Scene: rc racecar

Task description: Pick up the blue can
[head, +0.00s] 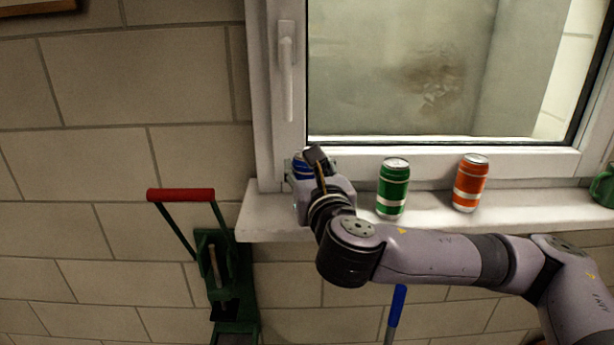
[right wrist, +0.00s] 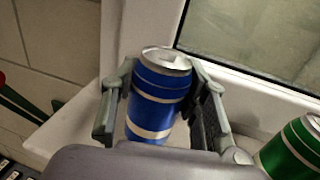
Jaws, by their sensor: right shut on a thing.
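The blue can (right wrist: 158,92) with silver bands stands upright between the two fingers of my right gripper (right wrist: 163,100) in the right wrist view. The fingers are shut on its sides. In the head view my right gripper (head: 312,172) is at the left end of the window sill, and only a small blue part of the can (head: 301,170) shows behind it. My left gripper is not in view.
A green can (head: 393,188) and an orange can (head: 469,183) stand on the white sill (head: 262,222) to the right. A window handle (head: 287,75) is above.

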